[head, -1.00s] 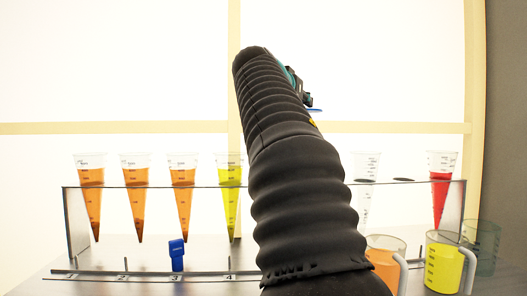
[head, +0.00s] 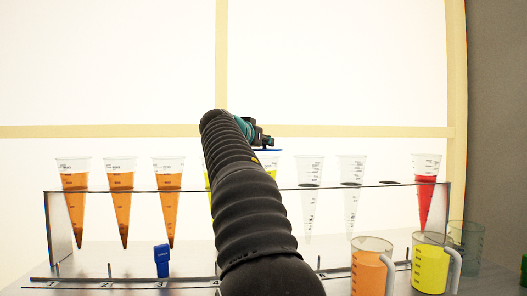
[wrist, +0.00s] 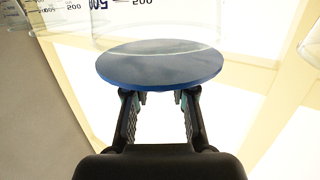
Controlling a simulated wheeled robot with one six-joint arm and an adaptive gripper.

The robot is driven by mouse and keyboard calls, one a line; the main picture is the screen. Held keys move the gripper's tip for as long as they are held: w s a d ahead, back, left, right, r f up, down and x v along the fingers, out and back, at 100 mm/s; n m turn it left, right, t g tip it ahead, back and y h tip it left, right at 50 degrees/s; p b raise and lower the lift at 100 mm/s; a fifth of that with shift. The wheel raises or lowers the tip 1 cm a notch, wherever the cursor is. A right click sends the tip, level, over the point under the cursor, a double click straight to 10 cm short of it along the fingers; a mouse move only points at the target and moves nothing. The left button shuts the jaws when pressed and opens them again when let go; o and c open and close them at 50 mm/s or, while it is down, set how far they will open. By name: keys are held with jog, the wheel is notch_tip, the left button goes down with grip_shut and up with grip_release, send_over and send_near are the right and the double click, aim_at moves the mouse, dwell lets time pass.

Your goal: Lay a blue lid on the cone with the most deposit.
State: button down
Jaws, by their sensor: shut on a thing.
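My gripper (head: 262,143) is shut on the edge of a blue lid (wrist: 160,65). Three orange cones (head: 75,205) (head: 121,205) (head: 168,205) hang at the left. Another yellow cone (head: 208,182) is mostly behind my arm. Two clear cones (head: 309,210) (head: 350,210) and a red cone (head: 425,195) hang right.
The clear rack (head: 54,225) has an empty hole (head: 391,182) left of the red cone. A blue marker (head: 162,260) stands on the numbered rail (head: 110,282). Orange (head: 369,268) and yellow (head: 430,262) jugs and a greenish beaker (head: 469,245) stand front right.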

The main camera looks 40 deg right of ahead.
jog(key=shift+f, duration=0.7)
jog(key=shift+f, duration=0.2)
jog(key=c, duration=1)
grip_release()
jog(key=shift+r, duration=0.1)
jog(key=shift+r, duration=0.15)
jog(key=b+v, duration=0.1)
jog(key=v, duration=1.1)
jog(key=shift+b, duration=0.35)
